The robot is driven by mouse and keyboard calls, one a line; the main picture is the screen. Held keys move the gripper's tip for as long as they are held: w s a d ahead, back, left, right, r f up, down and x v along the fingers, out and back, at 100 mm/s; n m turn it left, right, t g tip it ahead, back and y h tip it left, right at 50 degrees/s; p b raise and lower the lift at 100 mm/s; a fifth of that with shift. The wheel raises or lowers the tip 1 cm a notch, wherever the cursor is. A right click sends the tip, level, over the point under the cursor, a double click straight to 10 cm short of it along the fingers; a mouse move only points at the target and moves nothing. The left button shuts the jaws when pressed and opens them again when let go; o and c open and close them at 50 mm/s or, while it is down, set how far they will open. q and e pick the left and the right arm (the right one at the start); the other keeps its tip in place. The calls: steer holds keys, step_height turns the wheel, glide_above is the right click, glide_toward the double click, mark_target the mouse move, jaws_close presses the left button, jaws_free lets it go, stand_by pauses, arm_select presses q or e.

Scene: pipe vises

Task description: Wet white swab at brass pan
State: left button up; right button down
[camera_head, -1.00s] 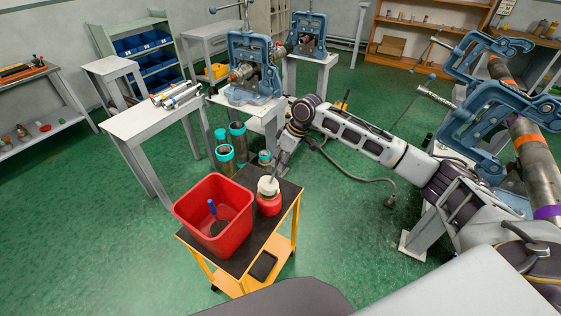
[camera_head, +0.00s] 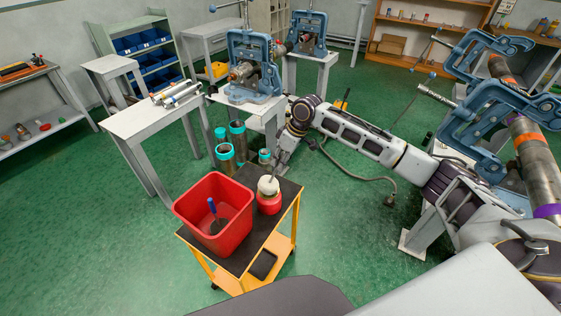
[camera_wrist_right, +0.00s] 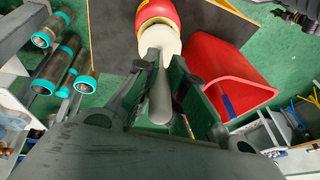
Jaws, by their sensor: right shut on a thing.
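A red can (camera_head: 269,205) with a pale top stands on the cart, right of the red bin. In the right wrist view the can (camera_wrist_right: 170,13) shows a yellowish brass-coloured band (camera_wrist_right: 150,4). The white swab's head (camera_wrist_right: 158,40) is over the can's top and appears to touch it. Its grey handle (camera_wrist_right: 161,98) points back toward the camera. My right gripper (camera_wrist_right: 163,62) is shut on the handle. In the head view this gripper (camera_head: 277,167) is just behind and above the can, and the swab head (camera_head: 267,183) is pale and small. The pan surface is mostly hidden.
The red bin (camera_head: 180,208) holds a blue-handled brush (camera_head: 212,210). Both are on the black-topped yellow cart (camera_head: 240,262). Several teal-rimmed pipes (camera_head: 225,155) stand behind. A bench (camera_head: 150,118) with tubes and a vise (camera_head: 252,70) is farther back. Green floor is open at left.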

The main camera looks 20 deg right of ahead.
arm_select(q)
steer(key=shift+d, duration=0.6)
steer(key=shift+a, duration=0.1)
steer(key=shift+a+r, duration=0.15)
steer(key=shift+a, duration=0.6)
steer(key=shift+d, duration=0.1)
steer(key=shift+d+r, duration=0.1)
steer(key=shift+d, duration=0.65)
steer(key=shift+a, duration=0.1)
